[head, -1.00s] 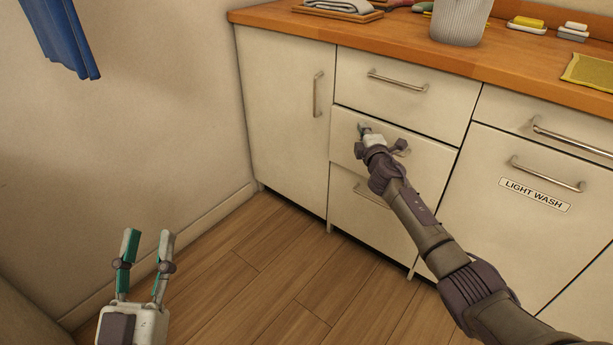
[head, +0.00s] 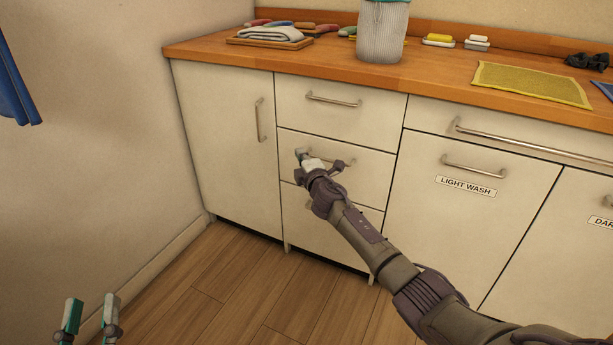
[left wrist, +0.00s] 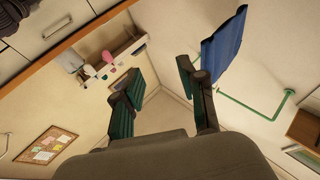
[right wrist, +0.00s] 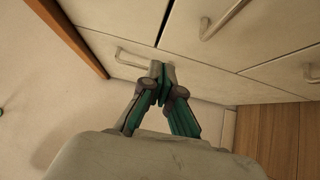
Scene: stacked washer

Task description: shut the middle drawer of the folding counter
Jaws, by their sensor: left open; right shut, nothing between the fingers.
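The white middle drawer (head: 372,182) of the counter sits between the top drawer (head: 300,108) and the bottom drawer. Its front looks flush, or nearly so, with its neighbours; a slight gap cannot be ruled out. In the right wrist view the middle drawer (right wrist: 245,45) shows with its bar handle. My right gripper (head: 302,154) is shut and empty in front of the drawer's left part, beside the handle. Whether its tips (right wrist: 162,72) touch the front is unclear. My arm hides part of the bottom drawer. My left gripper (head: 93,302) is open and empty, low at the left, away from the counter.
A tall cabinet door (head: 225,140) is left of the drawers, and a "LIGHT WASH" front (head: 465,210) is right. The wooden countertop (head: 320,75) holds a ribbed bin (head: 383,35), folded cloth and yellow mat. Wooden floor (head: 235,280) is clear at the left.

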